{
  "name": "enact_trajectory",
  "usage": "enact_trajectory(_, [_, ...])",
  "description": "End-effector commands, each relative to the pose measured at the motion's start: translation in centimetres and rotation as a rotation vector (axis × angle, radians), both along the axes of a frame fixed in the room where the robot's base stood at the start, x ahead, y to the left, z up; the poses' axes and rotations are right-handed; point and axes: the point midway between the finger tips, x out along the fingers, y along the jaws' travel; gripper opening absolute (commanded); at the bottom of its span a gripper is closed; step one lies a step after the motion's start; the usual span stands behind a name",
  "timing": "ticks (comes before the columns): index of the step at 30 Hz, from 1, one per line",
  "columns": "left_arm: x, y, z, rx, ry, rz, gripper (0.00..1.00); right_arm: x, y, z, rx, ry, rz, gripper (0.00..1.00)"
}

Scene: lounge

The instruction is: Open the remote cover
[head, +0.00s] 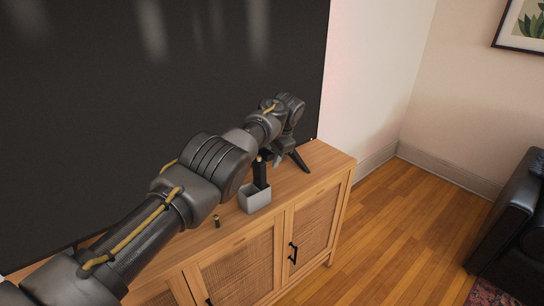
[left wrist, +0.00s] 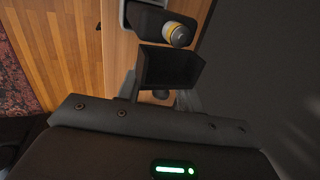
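A dark upright object, seemingly the remote (head: 261,174), stands at the grey box (head: 255,200) on the cabinet; I cannot tell whether it is in or behind the box. A battery with a yellow band (left wrist: 178,34) shows close to it in the left wrist view. My left gripper (head: 289,164) points down just right of the remote, over the cabinet top. Its fingers are spread, with nothing visibly held. A dark, hollow-looking piece (left wrist: 168,68) shows ahead of the gripper in the left wrist view; what it is stays unclear. The remote's cover cannot be made out. My right gripper is out of view.
A small battery-like cylinder (head: 216,221) stands on the wooden cabinet (head: 318,166), left of the box. A large black screen (head: 90,90) rises behind. The cabinet's right end is bare. Open wooden floor (head: 405,230) and a black armchair (head: 515,225) are to the right.

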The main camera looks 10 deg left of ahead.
Motion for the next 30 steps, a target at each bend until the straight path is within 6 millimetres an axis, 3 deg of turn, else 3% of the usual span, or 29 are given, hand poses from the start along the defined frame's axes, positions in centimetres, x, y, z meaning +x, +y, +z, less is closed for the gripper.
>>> enact_trajectory(7, [-0.4, -0.7, 2.9, 0.000, -0.003, -0.002, 0.37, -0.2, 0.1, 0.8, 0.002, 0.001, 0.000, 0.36])
enact_trajectory(18, [-1.6, -2.5, 9.0, 0.000, -0.002, -0.001, 0.37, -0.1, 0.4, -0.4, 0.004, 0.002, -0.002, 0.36])
enact_trajectory(30, [-1.8, -2.8, 10.2, 0.000, 0.000, 0.000, 0.37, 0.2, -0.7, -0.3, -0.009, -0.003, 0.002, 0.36])
